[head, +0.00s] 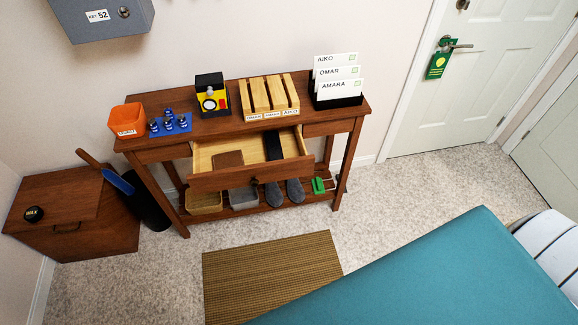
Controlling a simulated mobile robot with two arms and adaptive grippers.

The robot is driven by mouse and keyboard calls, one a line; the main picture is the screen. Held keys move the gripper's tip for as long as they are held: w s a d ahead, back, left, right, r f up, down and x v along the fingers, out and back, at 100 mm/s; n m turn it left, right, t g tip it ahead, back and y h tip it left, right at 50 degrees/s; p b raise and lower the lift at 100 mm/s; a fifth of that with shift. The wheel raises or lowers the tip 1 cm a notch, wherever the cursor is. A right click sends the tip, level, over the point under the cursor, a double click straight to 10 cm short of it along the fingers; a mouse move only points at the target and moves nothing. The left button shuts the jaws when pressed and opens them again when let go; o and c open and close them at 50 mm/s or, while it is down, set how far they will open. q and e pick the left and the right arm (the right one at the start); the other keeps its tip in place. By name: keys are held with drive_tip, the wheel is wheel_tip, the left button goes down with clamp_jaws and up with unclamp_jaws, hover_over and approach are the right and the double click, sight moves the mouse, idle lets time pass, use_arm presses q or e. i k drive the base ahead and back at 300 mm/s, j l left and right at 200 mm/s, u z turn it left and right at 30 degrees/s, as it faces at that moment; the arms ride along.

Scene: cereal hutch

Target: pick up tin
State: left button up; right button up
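A small round black tin (34,214) with yellow lettering that seems to read WAX lies on top of a brown wooden box (62,201) at the far left. The box stands on the floor by the left wall and has a dark handle on its front. Nothing covers the tin. Neither of my grippers shows in the head view.
A console table (222,126) with an open drawer (221,178) stands right of the box. A blue-bladed, wooden-handled tool (118,182) leans from a dark container (150,207) beside the box. A grey key box (103,18) hangs above. A teal surface (440,280) fills the lower right.

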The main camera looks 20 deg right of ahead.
sight(34, 214)
drive_tip(key=z, duration=0.4)
drive_tip(key=u, duration=1.65)
drive_tip(key=i, duration=0.2)
